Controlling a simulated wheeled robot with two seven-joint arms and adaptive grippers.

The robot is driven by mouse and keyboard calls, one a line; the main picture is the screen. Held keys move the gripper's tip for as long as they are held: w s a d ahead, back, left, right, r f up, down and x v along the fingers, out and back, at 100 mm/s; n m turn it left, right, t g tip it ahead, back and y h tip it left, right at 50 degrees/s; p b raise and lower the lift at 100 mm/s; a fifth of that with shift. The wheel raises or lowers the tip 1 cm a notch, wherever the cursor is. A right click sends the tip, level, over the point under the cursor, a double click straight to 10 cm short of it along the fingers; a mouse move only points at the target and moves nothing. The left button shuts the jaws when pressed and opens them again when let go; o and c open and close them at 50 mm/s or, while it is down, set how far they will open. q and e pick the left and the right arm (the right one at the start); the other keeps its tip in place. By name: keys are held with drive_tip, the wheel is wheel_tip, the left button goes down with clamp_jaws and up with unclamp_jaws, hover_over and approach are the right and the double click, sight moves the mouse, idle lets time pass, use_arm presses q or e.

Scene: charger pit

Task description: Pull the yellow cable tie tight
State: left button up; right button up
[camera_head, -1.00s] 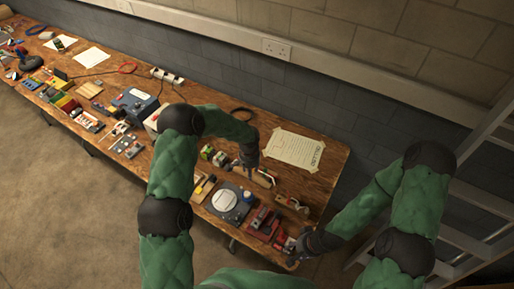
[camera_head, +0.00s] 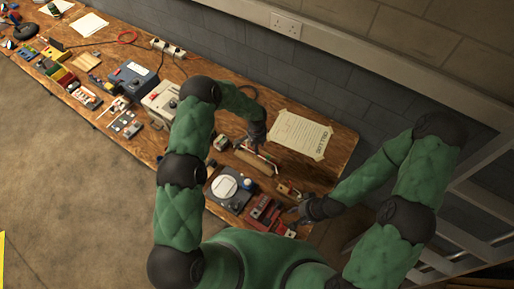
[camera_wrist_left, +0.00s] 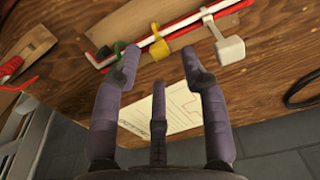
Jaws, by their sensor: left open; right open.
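The yellow cable tie (camera_wrist_left: 158,46) is looped around a bundle of red, white and black cables (camera_wrist_left: 182,26) in the left wrist view. Its blocky yellow tab points toward my left gripper (camera_wrist_left: 160,62). That gripper is open and empty, its fingertips short of the bundle, with the tab seen between them. A green tie (camera_wrist_left: 119,48) and a white tie (camera_wrist_left: 230,47) sit on either side. In the head view my left gripper (camera_head: 257,137) is above the wooden piece with the cables (camera_head: 256,162). My right gripper (camera_head: 300,213) is open near the table's right edge, beside a red device (camera_head: 263,212).
A paper sheet (camera_head: 299,135) lies behind the cables. A grey device with a round white top (camera_head: 226,187) stands in front. Boxes and tools fill the table to the left. A ladder (camera_head: 470,215) stands at the right.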

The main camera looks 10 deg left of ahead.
use_arm(q)
drive_tip(key=shift+f, duration=1.4)
clamp_jaws()
